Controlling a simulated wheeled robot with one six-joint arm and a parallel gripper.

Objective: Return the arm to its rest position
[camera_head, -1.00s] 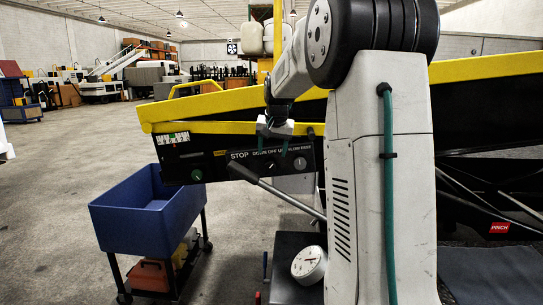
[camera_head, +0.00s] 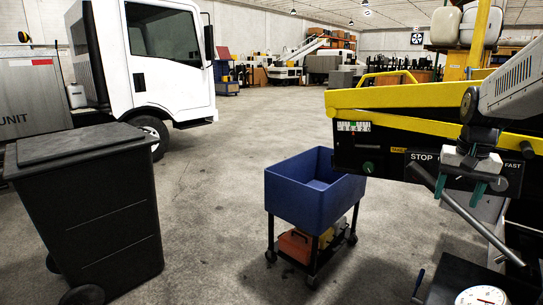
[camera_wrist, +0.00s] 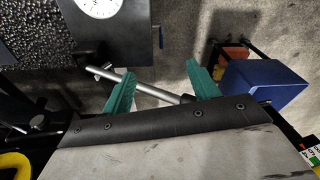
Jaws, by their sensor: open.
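My gripper (camera_head: 461,178) is at the right of the head view, in front of the belt loader's black control panel (camera_head: 400,160). Its two green fingers stand apart with nothing between them. In the wrist view my gripper (camera_wrist: 160,92) shows both green fingers spread. A grey metal lever (camera_head: 465,215) slants down past the gripper; it also runs behind the fingers in the wrist view (camera_wrist: 150,90). Whether the fingers touch it I cannot tell. Part of my arm shows at the right edge of the head view.
A blue cart (camera_head: 300,190) stands left of the loader, with an orange case (camera_head: 296,243) on its lower shelf. A black bin (camera_head: 90,215) is at left, a white truck (camera_head: 165,60) behind it. A round dial (camera_head: 481,296) is at lower right. Floor between bin and cart is clear.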

